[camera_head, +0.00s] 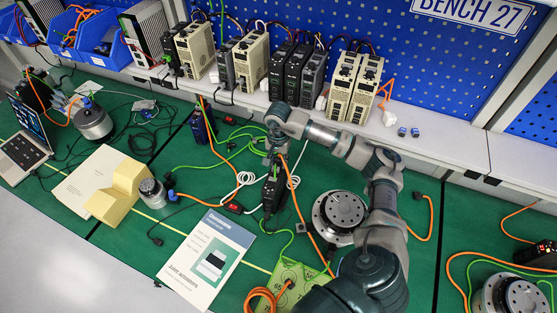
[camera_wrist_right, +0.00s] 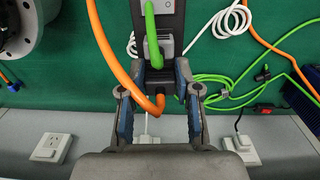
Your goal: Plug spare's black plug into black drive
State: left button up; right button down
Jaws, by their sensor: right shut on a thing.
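My right gripper (camera_head: 272,152) reaches down over the green bench mat. In the wrist view the right gripper (camera_wrist_right: 166,72) is shut on a black plug (camera_wrist_right: 158,82) with an orange cable (camera_wrist_right: 107,48). A black box-shaped unit (camera_wrist_right: 158,22) lies just beyond the fingertips, with a grey connector on a green cable in front of it. In the head view this black unit (camera_head: 270,194) is below the gripper. I cannot tell whether plug and unit touch. A round silver motor (camera_head: 338,211) stands to the right. No label marks the spare. My left gripper is not in view.
Several black drives (camera_head: 298,72) and beige drives (camera_head: 251,55) stand on the rear shelf (camera_head: 440,140). Loose white cable (camera_head: 246,179) and green cable lie near the gripper.

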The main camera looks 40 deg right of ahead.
jog(key=shift+f, duration=0.2)
dwell(0.3)
jog(key=c, duration=0.7)
grip_release()
jog(key=shift+c, duration=0.2)
notch_tip(320, 180, up, 12)
jog(key=shift+f, duration=0.1)
